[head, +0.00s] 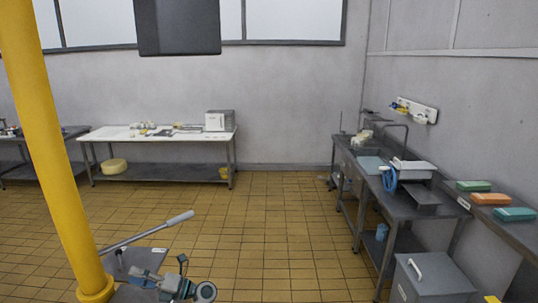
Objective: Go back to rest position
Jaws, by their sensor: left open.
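My right gripper is not in view.
A yellow post (50,150) stands close on the left. A white-topped table (160,137) stands at the back wall. Grey benches (400,205) and a grey box (432,280) line the right. The tiled floor (270,225) between is clear.

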